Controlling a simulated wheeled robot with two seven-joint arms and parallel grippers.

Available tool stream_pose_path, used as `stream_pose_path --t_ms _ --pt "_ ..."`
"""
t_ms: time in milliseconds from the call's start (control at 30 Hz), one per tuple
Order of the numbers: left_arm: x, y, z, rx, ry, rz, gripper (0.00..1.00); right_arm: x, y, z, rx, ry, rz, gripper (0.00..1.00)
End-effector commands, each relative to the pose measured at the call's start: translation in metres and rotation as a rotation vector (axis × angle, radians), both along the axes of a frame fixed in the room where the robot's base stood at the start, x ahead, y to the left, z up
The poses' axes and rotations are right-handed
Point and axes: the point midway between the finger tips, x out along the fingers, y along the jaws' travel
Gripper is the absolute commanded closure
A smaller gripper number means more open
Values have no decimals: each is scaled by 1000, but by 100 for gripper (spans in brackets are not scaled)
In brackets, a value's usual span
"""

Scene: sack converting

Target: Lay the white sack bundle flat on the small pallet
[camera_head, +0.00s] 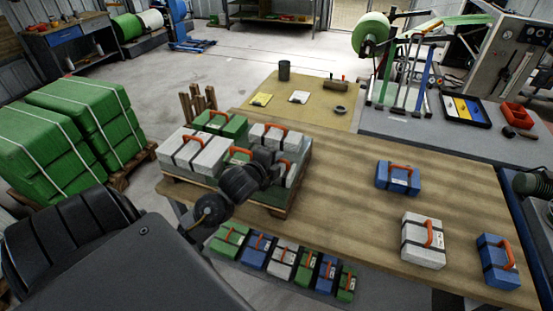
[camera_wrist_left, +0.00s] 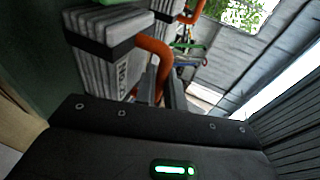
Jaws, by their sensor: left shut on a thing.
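My left gripper (camera_head: 272,167) is over the front right part of the small pallet (camera_head: 181,181). In the left wrist view it is shut on the orange handle of a white sack bundle (camera_wrist_left: 104,65), which has a dark strap. In the head view this bundle (camera_head: 291,172) is partly hidden behind the gripper. Whether it rests on the layer below or hangs just above it, I cannot tell. Other white bundles (camera_head: 196,152) and green bundles (camera_head: 221,123) lie on the pallet. My right gripper is out of view.
The pallet stands at the left end of a wooden table (camera_head: 345,190). A blue bundle (camera_head: 398,178), a white one (camera_head: 424,240) and another blue one (camera_head: 498,262) stand on its right part. Several bundles (camera_head: 283,262) line a lower surface in front. Strapped green stacks (camera_head: 75,130) stand left.

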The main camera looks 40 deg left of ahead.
Motion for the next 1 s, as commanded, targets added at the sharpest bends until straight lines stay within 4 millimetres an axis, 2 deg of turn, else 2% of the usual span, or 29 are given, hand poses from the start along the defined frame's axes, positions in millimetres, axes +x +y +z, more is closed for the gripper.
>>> stream_pose_path --t_ms 100,133,300,600,667,767,933,1000 --pt "0 0 -3 0 -1 0 100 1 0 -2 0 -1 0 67" --pt "0 0 -3 0 0 0 88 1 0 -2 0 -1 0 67" --pt "0 0 -2 0 0 0 67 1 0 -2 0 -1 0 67" --pt "-1 -1 1 0 3 -1 67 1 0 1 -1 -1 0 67" --pt "-6 -2 0 1 3 -2 67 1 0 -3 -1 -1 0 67" --pt "-21 -4 4 1 2 -3 67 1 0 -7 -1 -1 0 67" --pt "-57 -11 18 0 1 -3 67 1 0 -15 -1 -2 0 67" --pt "-73 -14 31 -6 4 0 67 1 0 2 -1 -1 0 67"
